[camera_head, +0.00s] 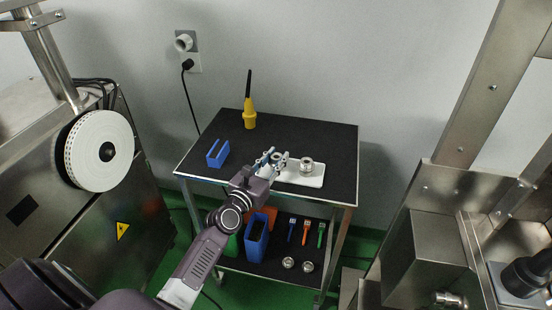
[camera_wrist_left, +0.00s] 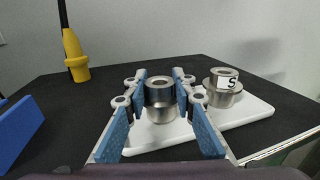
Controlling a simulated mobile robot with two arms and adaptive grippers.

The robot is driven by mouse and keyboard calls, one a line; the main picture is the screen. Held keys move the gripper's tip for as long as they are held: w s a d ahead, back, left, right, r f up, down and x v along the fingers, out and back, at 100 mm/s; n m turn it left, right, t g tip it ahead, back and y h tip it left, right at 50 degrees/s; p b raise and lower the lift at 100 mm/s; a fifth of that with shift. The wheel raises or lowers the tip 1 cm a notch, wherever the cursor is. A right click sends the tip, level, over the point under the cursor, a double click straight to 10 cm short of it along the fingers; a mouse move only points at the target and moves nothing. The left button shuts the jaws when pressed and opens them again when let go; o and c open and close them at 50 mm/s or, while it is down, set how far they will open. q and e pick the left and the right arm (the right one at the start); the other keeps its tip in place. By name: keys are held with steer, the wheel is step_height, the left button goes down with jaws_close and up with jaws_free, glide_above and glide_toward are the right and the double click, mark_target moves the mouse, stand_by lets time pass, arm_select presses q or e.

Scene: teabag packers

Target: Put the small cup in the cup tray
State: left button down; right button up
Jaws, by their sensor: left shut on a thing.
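The white cup tray (camera_head: 314,181) lies on the black top of the cart, and also shows in the wrist view (camera_wrist_left: 256,108). My left gripper (camera_head: 272,158) is over the tray's left part, shut on a small metal cup (camera_wrist_left: 160,92) with a round hole in its top. The held cup is upright, and a metal part shows directly beneath it; I cannot tell whether it is seated. My right gripper is not in view.
A blue slotted holder (camera_head: 218,155) and a yellow tool with a black shaft (camera_head: 249,119) stand on the cart top. The cart's back right is clear.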

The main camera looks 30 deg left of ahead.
arm_select(q)
steer(key=c, duration=1.6)
jaws_free()
steer(key=shift+f, duration=0.1)
steer(key=shift+r, duration=0.2)
steer(key=shift+s+a+b, duration=0.1)
steer(key=shift+s+b, duration=0.35)
steer(key=shift+s, duration=5.55)
